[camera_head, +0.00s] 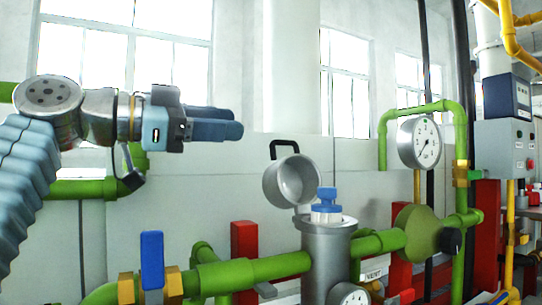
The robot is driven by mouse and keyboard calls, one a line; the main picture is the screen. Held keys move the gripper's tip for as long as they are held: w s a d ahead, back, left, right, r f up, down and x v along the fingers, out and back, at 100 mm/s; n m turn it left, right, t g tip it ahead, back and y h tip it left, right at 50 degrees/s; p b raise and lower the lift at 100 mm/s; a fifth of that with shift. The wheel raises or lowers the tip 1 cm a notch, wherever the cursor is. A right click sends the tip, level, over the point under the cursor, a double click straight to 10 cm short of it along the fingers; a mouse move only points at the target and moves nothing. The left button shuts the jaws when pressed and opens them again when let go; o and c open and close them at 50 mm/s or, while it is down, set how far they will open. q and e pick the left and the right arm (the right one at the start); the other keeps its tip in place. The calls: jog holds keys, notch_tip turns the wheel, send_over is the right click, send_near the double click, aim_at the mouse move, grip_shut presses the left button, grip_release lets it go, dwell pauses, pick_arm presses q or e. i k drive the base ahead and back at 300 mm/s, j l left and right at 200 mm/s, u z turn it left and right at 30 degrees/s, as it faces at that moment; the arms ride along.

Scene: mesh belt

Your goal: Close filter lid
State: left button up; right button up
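The filter lid (291,181) is a round grey metal cap with a black handle (286,148). It stands swung open, with its hollow side facing me, at the back left rim of the filter housing (327,262). The housing is an upright grey metal cylinder. A blue-and-white filter piece (327,207) sticks up out of its open top. My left gripper (222,122) is in the air left of and above the lid, pointing right, apart from it. Its two fingers overlap in this view, so the gap between them is unclear. My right gripper is out of view.
Green pipes (255,271) run along both sides of the housing. A blue valve handle (152,260) stands at lower left. A pressure gauge (419,141) and grey control box (505,148) are on the right. The space between my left gripper and the lid is free.

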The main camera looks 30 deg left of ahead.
aim_at(292, 181)
jog(key=k+l, duration=0.25)
jog(key=l, duration=0.15)
jog(key=k+l, duration=0.25)
jog(key=l, duration=0.15)
jog(key=k+l, duration=0.55)
jog(key=l, duration=0.25)
